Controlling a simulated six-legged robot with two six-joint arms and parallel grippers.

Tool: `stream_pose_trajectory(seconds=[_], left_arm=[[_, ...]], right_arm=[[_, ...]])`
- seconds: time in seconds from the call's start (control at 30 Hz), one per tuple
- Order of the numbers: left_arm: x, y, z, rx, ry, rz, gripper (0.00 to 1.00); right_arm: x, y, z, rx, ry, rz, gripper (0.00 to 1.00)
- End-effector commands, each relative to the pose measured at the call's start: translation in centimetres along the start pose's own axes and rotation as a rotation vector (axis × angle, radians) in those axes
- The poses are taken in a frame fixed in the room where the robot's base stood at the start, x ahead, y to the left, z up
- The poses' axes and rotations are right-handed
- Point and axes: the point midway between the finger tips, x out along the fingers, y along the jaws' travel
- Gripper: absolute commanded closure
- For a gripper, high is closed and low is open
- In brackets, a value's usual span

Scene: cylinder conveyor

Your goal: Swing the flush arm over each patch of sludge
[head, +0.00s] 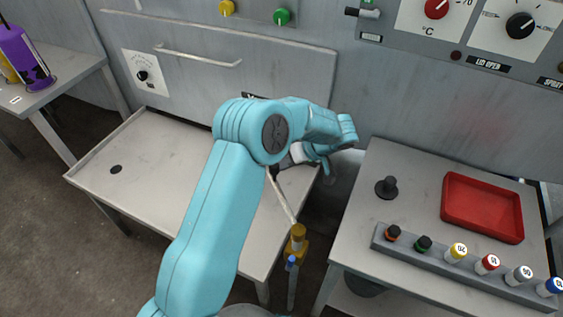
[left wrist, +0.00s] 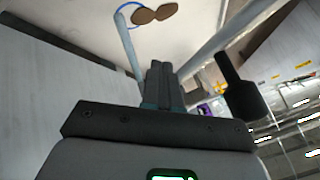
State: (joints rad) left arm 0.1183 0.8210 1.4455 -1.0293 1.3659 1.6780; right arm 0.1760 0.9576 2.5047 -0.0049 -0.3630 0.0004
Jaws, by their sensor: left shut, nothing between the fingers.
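The flush arm (head: 283,198) is a thin pale rod on a brass-coloured pivot (head: 298,236) at the right front of the grey tray table. Its far end goes behind my left arm. My left gripper (head: 279,166) is over the tray's right side, partly hidden by my own arm. In the left wrist view its fingers (left wrist: 161,82) are shut and empty. Two brown patches (left wrist: 145,16) that look like sludge lie on the pale surface beyond the fingers. A grey rod with a blue tube (left wrist: 128,45) stands near them; I cannot tell whether it touches my fingers. My right gripper is out of view.
The tray (head: 160,150) has a raised rim and a dark round hole (head: 116,169) at left. A right-hand table holds a red tray (head: 482,208), a black knob (head: 387,187) and a rack of capped vials (head: 450,262). A purple bottle (head: 25,55) stands far left.

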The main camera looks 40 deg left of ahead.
Motion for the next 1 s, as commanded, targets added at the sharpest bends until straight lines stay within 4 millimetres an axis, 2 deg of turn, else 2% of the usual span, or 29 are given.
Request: stream_pose_trajectory(seconds=[0.17, 0.5, 0.63, 0.8, 1.0], left_arm=[[0.4, -1.1, -0.2, 0.001, -0.001, 0.0, 1.0], [0.5, -1.1, -0.2, 0.0, -0.001, 0.0, 1.0], [1.4, -1.7, -0.1, -0.037, -0.02, -0.021, 1.0], [2.7, -3.7, -0.3, -0.128, -0.072, -0.076, 1.0], [2.7, -4.8, -0.5, -0.163, -0.094, -0.1, 1.0]], right_arm=[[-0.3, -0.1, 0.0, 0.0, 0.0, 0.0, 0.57], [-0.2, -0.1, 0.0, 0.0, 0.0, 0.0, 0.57], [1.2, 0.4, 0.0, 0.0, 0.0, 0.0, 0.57], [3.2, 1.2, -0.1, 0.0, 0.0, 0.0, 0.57], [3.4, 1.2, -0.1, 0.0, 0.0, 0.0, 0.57]])
